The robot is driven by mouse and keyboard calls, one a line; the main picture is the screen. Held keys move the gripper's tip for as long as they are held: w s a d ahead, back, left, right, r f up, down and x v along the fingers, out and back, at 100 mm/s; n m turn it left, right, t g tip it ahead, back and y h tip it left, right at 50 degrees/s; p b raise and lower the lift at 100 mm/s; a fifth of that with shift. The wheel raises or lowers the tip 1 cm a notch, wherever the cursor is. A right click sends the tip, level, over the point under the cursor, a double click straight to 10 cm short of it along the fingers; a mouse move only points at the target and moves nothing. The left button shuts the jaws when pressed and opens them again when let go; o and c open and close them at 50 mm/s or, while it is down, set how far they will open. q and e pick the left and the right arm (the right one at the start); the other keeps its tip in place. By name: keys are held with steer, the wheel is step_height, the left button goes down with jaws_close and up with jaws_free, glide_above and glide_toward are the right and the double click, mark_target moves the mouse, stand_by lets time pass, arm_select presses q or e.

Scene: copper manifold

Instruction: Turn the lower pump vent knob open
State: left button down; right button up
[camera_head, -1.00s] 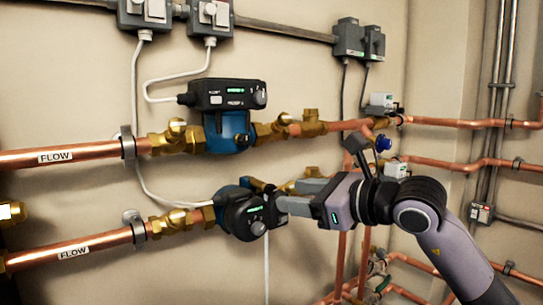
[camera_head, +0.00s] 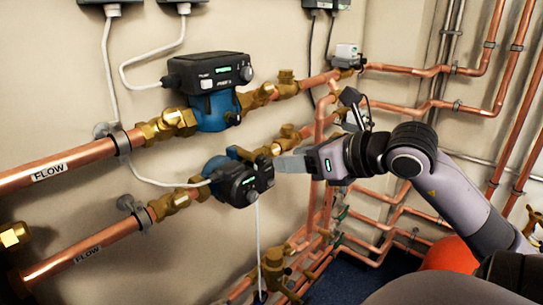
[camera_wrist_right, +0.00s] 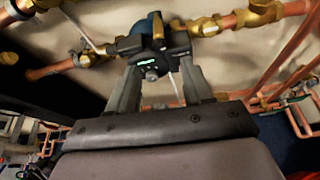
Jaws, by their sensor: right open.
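The lower pump (camera_head: 222,166) is blue with a black control head (camera_head: 238,186) and a small green display, set in the lower copper flow line. In the right wrist view, a small round grey knob (camera_wrist_right: 151,75) sits on the head below the display (camera_wrist_right: 147,60). My right gripper (camera_head: 280,163) is at the right side of the head. In the wrist view its two fingers (camera_wrist_right: 160,78) are spread, one on each side of the head, with the knob between them. I see no grip on the knob. Contact with the head cannot be told. My left gripper is out of view.
The upper pump (camera_head: 208,106) with its black head is above. A white cable (camera_head: 258,235) hangs below the lower pump. Copper pipes and brass valves (camera_head: 272,262) crowd the space below. A red-orange rounded object (camera_head: 452,254) is at the lower right.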

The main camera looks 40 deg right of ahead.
mark_target(264, 162)
steer(key=shift+p+x, duration=0.4)
steer(key=shift+x, duration=2.65)
jaws_close()
